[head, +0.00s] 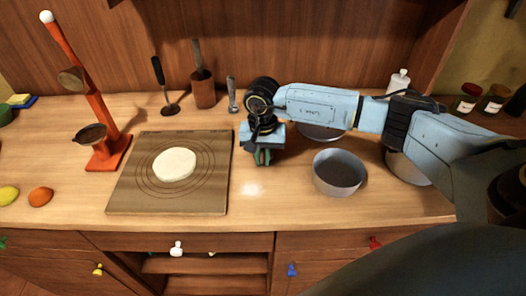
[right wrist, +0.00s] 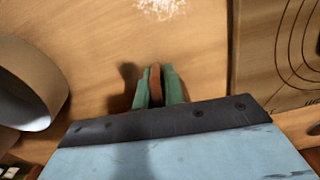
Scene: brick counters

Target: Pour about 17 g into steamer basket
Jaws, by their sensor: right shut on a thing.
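My right gripper (head: 262,157) is low over the counter, between the board and the grey bowls. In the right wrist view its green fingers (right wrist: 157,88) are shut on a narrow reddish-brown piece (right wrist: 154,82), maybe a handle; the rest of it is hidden. A patch of white powder (head: 252,188) lies on the counter in front of the gripper and also shows in the right wrist view (right wrist: 160,8). A grey round bowl (head: 339,188) stands to the gripper's right. I cannot tell which vessel is the steamer basket. My left gripper is not in view.
A board (head: 125,196) with a white dough disc (head: 175,164) lies left of the gripper. An orange stand (head: 108,150) with a dark pan is farther left. Another grey vessel (head: 322,133) is partly behind my arm. A brown utensil holder (head: 203,91) stands at the back.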

